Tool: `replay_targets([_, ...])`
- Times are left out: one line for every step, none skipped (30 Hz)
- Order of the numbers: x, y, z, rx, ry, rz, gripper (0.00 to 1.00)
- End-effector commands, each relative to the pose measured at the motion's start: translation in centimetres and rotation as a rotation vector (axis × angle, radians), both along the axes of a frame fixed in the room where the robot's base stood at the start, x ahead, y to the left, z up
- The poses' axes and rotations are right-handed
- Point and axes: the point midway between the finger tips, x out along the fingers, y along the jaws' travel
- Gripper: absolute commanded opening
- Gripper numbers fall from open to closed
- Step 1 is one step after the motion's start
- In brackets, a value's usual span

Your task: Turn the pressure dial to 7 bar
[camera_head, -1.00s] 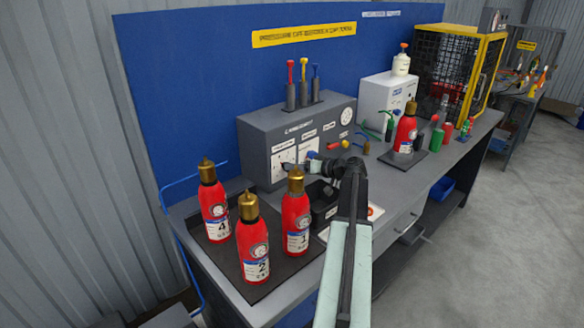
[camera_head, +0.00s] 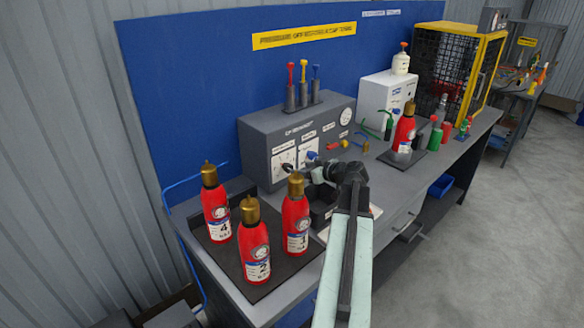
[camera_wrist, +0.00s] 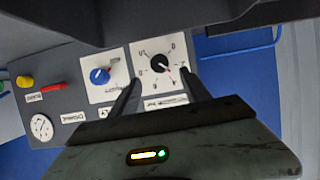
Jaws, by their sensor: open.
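The dial plate also shows at the left of the grey box's front in the head view (camera_head: 284,160). My gripper (camera_wrist: 160,78) is open and empty, its two dark fingers apart below the dial in the wrist view. In the head view my gripper (camera_head: 312,172) is just in front of the panel, apart from the dial.
A blue knob (camera_wrist: 100,76), a red lever (camera_wrist: 52,87), a yellow knob (camera_wrist: 25,82) and a round gauge (camera_wrist: 42,127) share the panel. Red extinguishers (camera_head: 256,240) stand on a dark mat at the left front. Another extinguisher (camera_head: 404,130) stands at the right.

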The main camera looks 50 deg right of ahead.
Motion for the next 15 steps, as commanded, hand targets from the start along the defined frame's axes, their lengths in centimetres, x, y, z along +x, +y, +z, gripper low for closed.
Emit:
replay_targets([0.4,-0.1,-0.3,0.000,0.000,0.001,0.55])
replay_targets([0.6,-0.1,-0.4,0.002,0.000,0.001,0.55])
replay_targets([1.0,-0.2,-0.7,0.002,0.000,0.001,0.55])
replay_targets([1.4,-0.2,-0.9,0.002,0.000,0.002,0.55])
replay_targets([1.9,-0.2,-1.1,0.003,0.000,0.002,0.55])
replay_targets([2.5,-0.3,-1.4,0.003,-0.001,0.002,0.55])
replay_targets([3.0,-0.4,-1.6,0.003,-0.001,0.002,0.55])
replay_targets([3.6,-0.4,-1.9,0.003,-0.001,0.003,0.55])
replay_targets([4.3,-0.5,-2.2,0.003,-0.001,0.003,0.55])
replay_targets([4.9,-0.5,-2.4,0.003,-0.001,0.003,0.55])
replay_targets([5.4,-0.6,-2.6,0.004,-0.001,0.002,0.55])
replay_targets([6.0,-0.6,-2.8,0.004,-0.001,0.002,0.55])
replay_targets([6.4,-0.6,-3.0,0.005,-0.001,0.002,0.55])
replay_targets([6.7,-0.6,-3.0,0.005,-0.001,0.002,0.55])
replay_targets([7.0,-0.6,-3.1,0.005,-0.001,0.001,0.55])
